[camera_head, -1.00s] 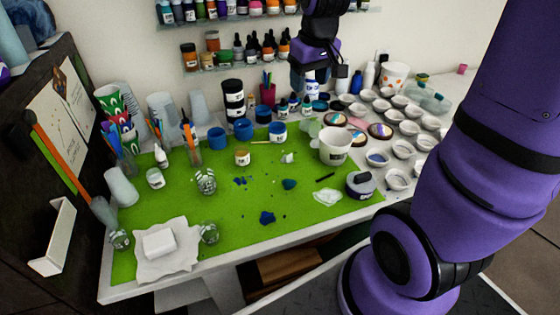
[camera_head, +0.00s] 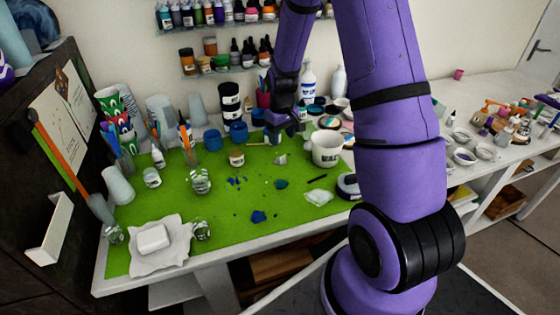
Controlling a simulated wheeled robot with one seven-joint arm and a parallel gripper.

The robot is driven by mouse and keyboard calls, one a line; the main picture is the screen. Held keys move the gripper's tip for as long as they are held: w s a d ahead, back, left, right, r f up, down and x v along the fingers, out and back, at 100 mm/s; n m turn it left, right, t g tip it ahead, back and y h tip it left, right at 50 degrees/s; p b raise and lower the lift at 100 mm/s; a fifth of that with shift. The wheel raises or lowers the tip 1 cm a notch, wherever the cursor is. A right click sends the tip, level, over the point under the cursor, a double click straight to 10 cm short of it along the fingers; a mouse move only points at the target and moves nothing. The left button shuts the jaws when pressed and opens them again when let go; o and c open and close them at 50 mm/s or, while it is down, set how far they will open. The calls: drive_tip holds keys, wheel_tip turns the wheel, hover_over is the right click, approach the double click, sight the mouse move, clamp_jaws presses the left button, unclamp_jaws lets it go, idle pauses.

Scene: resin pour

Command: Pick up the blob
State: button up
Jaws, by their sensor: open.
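Several blobs lie on the green mat (camera_head: 160,215). A dark blue blob (camera_head: 259,217) is near the front edge. A dark teal blob (camera_head: 281,184) is behind it to the right, a scattered blue patch (camera_head: 236,181) is to the left, and a pale whitish blob (camera_head: 319,197) is to the right. I cannot tell which is the task's blob. My gripper (camera_head: 286,130) points down, open, above the back of the mat near the blue jars, well behind the blobs. It holds nothing that I can see.
A white cup (camera_head: 326,148) stands to the right of the teal blob. A clear glass (camera_head: 201,181) and a small jar (camera_head: 237,159) stand to the left. A blue-lidded jar (camera_head: 238,133) is near my gripper. The front middle of the mat is mostly clear.

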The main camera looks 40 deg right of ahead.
sight(282, 157)
drive_tip(key=shift+s+a+f, duration=0.1)
drive_tip(key=shift+f, duration=2.05)
drive_tip(key=shift+s+f, duration=0.1)
drive_tip(key=shift+f, duration=2.05)
clamp_jaws()
